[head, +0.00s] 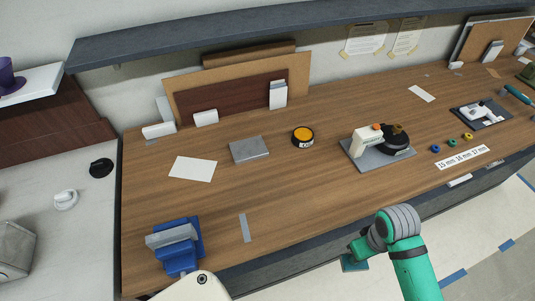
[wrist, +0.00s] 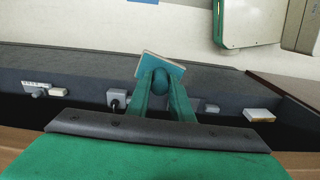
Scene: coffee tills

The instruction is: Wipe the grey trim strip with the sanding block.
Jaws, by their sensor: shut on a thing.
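The grey trim strip (head: 245,227) lies flat on the wooden bench top near its front edge, just right of a blue vise. My gripper (head: 362,249) is in front of the bench, beyond its front edge and well to the right of the strip. In the wrist view my gripper (wrist: 161,86) is shut on the round knob of the sanding block (wrist: 166,66), a flat teal block with a pale edge. The block also shows below my gripper in the head view (head: 354,264), partly hidden. The strip is not in the wrist view.
The blue vise (head: 180,248) stands left of the strip. A white sheet (head: 193,169), a grey plate (head: 249,149) and an orange-topped puck (head: 302,135) lie behind. A machine on a grey base (head: 378,158) stands right. The bench between strip and machine is clear.

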